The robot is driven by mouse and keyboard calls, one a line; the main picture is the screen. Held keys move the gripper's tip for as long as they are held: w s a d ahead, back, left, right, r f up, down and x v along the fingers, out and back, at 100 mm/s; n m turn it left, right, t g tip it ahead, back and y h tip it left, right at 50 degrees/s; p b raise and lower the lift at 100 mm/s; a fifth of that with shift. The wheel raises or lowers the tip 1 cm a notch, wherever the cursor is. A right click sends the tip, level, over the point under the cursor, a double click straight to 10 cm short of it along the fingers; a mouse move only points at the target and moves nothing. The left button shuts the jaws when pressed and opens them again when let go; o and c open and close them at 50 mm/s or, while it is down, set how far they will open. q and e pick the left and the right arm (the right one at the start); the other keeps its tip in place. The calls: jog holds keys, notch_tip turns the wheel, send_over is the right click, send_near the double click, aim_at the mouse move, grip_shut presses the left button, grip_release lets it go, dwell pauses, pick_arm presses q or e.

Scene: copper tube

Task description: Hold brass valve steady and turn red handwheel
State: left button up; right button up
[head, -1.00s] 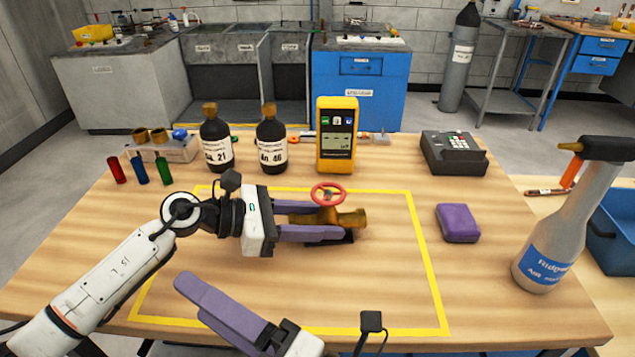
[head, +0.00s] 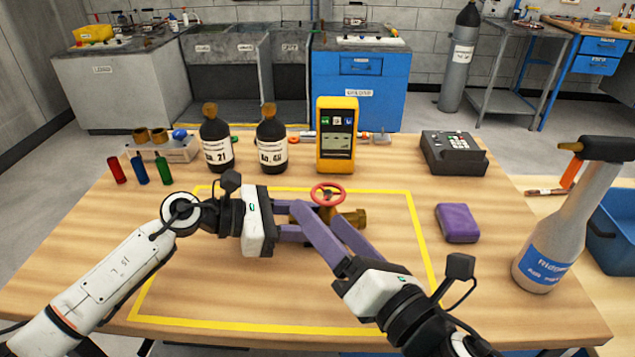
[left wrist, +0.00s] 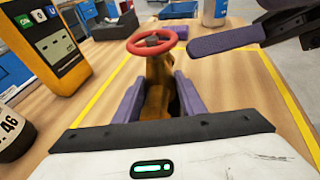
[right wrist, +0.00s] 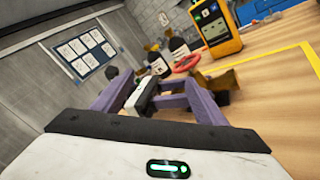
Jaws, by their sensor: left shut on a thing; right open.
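The brass valve (head: 352,217) is held above the table inside the yellow outline, with the red handwheel (head: 328,194) on its top. My left gripper (head: 300,218) is shut on the valve body; in the left wrist view a purple finger lies on each side of the brass (left wrist: 158,92), below the handwheel (left wrist: 152,43). My right gripper (head: 322,214) is open and empty. Its fingertips are near the valve, just below the handwheel in the head view, and partly hide the valve. In the right wrist view the handwheel (right wrist: 187,63) shows beyond the fingers. I cannot tell whether they touch it.
Two dark bottles (head: 217,150) (head: 271,150) and a yellow meter (head: 337,150) stand behind the valve. The front of the yellow outline (head: 250,328) is clear.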

aim_at(333, 207)
jog(key=d+n, duration=0.1)
jog(key=n, duration=0.1)
jog(key=w+d+f+n, duration=0.1)
jog(key=n, duration=0.1)
jog(key=d+n+h, duration=0.1)
jog(key=n, duration=0.1)
jog(key=shift+w+d+f, duration=0.15)
jog(key=shift+w+f, duration=0.1)
jog(key=shift+f, duration=0.1)
jog(key=shift+w+d+f+n, duration=0.1)
jog(key=shift+w+d+n, duration=0.2)
jog(key=shift+n, duration=0.6)
jog(key=x, duration=1.1)
jog(key=shift+w+a, duration=0.1)
jog(key=shift+w, duration=0.25)
jog(key=c, duration=1)
jog(key=shift+c, duration=0.2)
jog(key=shift+n+y, duration=0.3)
